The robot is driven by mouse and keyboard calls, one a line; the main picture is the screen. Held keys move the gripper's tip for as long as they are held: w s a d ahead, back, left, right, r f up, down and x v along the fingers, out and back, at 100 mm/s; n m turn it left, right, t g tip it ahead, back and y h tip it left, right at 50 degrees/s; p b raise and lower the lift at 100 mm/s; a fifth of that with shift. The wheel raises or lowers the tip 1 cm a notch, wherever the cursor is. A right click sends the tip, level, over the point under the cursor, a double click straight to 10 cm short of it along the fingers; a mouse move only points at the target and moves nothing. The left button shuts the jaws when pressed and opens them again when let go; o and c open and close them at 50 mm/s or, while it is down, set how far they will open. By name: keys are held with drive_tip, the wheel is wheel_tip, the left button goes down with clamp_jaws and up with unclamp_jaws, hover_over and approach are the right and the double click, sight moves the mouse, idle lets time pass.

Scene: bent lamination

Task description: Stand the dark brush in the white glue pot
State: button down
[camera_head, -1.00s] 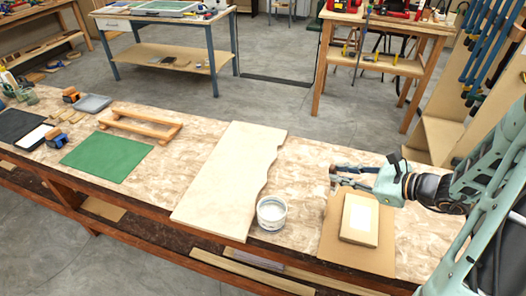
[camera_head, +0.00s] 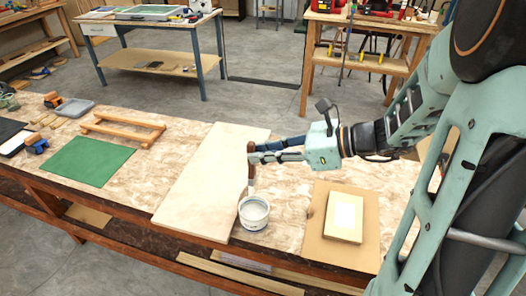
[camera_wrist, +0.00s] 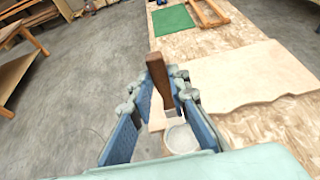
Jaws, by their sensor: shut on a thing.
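The dark brush (camera_head: 251,162) has a brown wooden handle and is upright with its bristle end down. My gripper (camera_head: 254,153) is shut on its handle, reaching in from the right. The white glue pot (camera_head: 253,213) stands on the bench at the front edge of the pale board. In the head view the brush's lower end is just above or at the pot's rim; I cannot tell whether it is inside. In the wrist view the brush (camera_wrist: 159,75) is between my fingers, and the pot (camera_wrist: 181,139) shows just beyond its lower end.
A pale wavy-edged board (camera_head: 200,180) lies left of the pot. A cardboard sheet (camera_head: 313,237) with a tan box (camera_head: 344,217) lies to the right. A green mat (camera_head: 88,160) and a wooden frame (camera_head: 122,130) are farther left.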

drive_tip(key=b, duration=0.5)
hover_over(256, 185)
drive_tip(key=s+d, duration=0.1)
drive_tip(key=d, duration=0.1)
drive_tip(key=shift+a+f, duration=0.15)
drive_tip(key=shift+f, duration=2.7)
drive_tip(key=shift+f+b, duration=1.85)
drive_tip(key=shift+f, duration=1)
drive_tip(key=c, duration=1.8)
unclamp_jaws()
drive_tip(key=shift+o, duration=0.2)
drive_tip(key=v, duration=1.2)
